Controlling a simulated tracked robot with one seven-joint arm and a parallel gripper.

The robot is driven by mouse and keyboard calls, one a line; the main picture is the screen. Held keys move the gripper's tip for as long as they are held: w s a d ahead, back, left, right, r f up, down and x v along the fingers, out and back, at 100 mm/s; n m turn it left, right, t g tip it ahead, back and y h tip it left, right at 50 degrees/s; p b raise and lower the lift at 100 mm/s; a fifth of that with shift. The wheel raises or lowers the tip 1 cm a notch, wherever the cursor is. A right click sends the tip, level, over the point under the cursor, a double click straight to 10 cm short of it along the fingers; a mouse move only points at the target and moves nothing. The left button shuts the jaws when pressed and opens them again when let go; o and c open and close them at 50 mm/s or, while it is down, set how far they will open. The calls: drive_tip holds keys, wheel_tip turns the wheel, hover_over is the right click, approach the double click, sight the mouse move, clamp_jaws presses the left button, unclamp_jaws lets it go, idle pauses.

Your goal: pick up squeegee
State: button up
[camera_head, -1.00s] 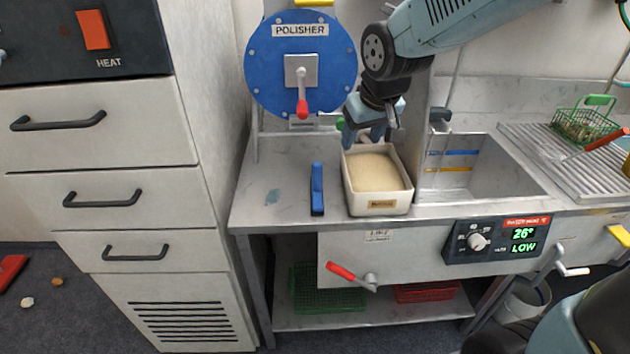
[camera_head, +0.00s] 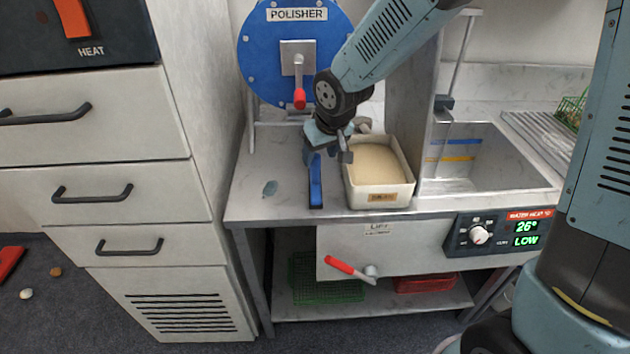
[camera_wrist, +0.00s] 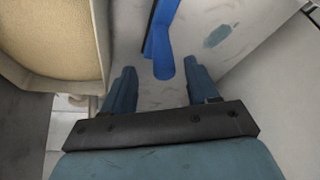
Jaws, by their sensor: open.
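The blue squeegee (camera_head: 315,184) lies on the metal counter, just left of the cream bin. In the wrist view its blue handle (camera_wrist: 163,50) points down toward the space between my fingers. My gripper (camera_head: 327,158) is above the far part of the squeegee and hides some of it in the head view. In the wrist view my gripper (camera_wrist: 157,88) is open, with one finger on each side of the handle's end line. Nothing is held, and the fingers look apart from the squeegee.
A cream bin (camera_head: 379,197) of tan grains stands close to the right; its wall (camera_wrist: 62,82) is near one finger. The blue polisher (camera_head: 262,50) rises behind. A sink (camera_head: 480,165) is further right. Bare counter (camera_head: 268,160) lies left of the squeegee, with a bluish stain.

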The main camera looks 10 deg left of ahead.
sight(314, 164)
drive_tip(key=shift+a+x, duration=0.15)
drive_tip(key=shift+x, duration=1.35)
drive_tip(key=shift+a+x, duration=0.15)
drive_tip(key=shift+x, duration=1.35)
drive_tip(key=shift+w+r, duration=0.1)
clamp_jaws()
